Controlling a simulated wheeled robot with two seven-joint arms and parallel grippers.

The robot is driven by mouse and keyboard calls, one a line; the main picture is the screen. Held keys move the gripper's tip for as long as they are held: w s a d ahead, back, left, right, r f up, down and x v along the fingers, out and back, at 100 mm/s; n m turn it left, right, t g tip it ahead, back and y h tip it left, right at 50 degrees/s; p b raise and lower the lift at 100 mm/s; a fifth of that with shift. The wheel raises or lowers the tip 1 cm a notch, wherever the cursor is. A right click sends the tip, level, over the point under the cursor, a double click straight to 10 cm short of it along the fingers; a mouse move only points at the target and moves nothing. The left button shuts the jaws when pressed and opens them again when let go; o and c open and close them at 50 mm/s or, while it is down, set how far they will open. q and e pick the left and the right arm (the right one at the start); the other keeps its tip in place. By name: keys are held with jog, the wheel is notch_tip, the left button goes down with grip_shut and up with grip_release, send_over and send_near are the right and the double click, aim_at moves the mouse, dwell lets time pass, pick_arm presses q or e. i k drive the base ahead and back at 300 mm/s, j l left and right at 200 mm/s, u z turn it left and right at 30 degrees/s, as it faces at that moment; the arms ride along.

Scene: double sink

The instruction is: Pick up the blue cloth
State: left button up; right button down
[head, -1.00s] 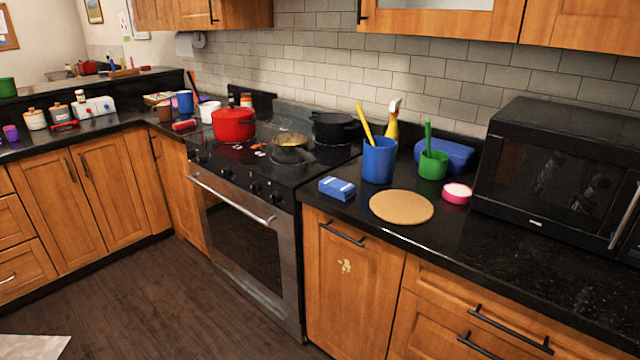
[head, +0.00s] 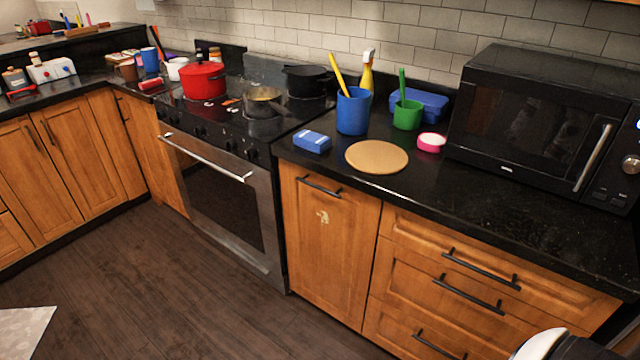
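A small blue block-shaped item with a white marking (head: 312,141) lies on the black counter just right of the stove. I cannot tell whether it is a folded cloth or a packet, and no other clear blue cloth shows. A tan round board (head: 377,157) lies to its right and a blue cup (head: 353,112) stands behind it. Neither of my grippers is in view.
The stove (head: 212,205) carries a red pot (head: 203,82), a pan (head: 262,104) and a black pot (head: 306,80). A green cup (head: 407,115), a pink-rimmed dish (head: 431,143) and a microwave (head: 540,125) stand to the right. Counter before the microwave is clear.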

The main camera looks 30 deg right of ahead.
aim_at(318, 143)
jog(key=i+z, duration=0.1)
jog(key=z, duration=0.4)
jog(key=i+z, duration=0.1)
jog(key=z, duration=0.35)
